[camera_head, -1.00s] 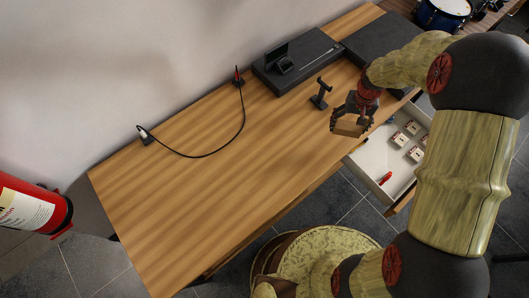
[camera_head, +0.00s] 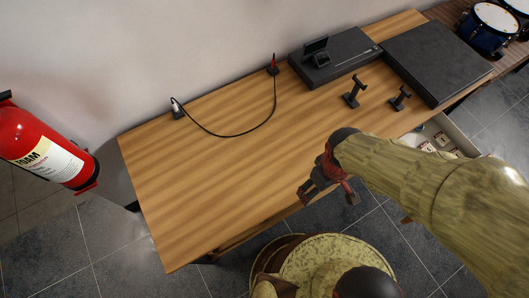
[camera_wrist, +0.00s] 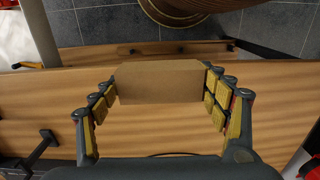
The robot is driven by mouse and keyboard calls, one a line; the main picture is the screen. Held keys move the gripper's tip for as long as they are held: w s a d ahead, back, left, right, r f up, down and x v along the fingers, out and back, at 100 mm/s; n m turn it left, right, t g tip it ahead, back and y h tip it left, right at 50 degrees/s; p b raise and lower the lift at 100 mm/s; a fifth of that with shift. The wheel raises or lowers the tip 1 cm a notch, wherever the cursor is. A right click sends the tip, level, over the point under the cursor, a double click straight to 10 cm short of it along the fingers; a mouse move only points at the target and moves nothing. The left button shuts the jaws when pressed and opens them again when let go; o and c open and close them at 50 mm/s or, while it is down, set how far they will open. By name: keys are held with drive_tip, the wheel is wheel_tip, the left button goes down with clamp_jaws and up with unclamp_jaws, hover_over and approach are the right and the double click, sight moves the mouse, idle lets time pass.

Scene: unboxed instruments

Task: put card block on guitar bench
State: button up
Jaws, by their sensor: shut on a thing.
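The card block (camera_wrist: 160,82) is a plain brown box in the wrist view, held between my gripper's (camera_wrist: 162,92) yellow-padded fingers. In the head view my gripper (camera_head: 328,190) is over the front edge of the wooden guitar bench (camera_head: 200,195), and the block is not clearly visible there. The bench top also shows beneath the block in the wrist view (camera_wrist: 160,135). The block appears above the bench near its front edge; I cannot tell the height of the gap.
Dark cases (camera_head: 437,62) and black stands (camera_head: 354,92) occupy the bench's right part. A black cable (camera_head: 235,135) curves along the back. An open drawer (camera_head: 462,138) with small boxes juts out at right. The left and middle bench top is clear. A fire extinguisher (camera_head: 45,150) is at left.

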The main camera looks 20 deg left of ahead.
drive_tip(key=w+a+f+b, duration=0.3)
drive_tip(key=w+a+f, duration=0.1)
drive_tip(key=w+a, duration=0.2)
drive_tip(key=b, duration=0.2)
hover_over(291, 169)
drive_tip(key=f, duration=0.5)
drive_tip(key=shift+s+d, duration=0.2)
drive_tip(key=shift+s, duration=0.05)
drive_tip(key=shift+w+a+f, duration=0.25)
drive_tip(key=shift+f, duration=0.2)
wheel_tip(291, 169, down, 3)
drive_tip(key=shift+f+b, duration=0.15)
drive_tip(key=shift+b, duration=0.95)
drive_tip(key=shift+w, duration=0.1)
drive_tip(key=o, duration=0.9)
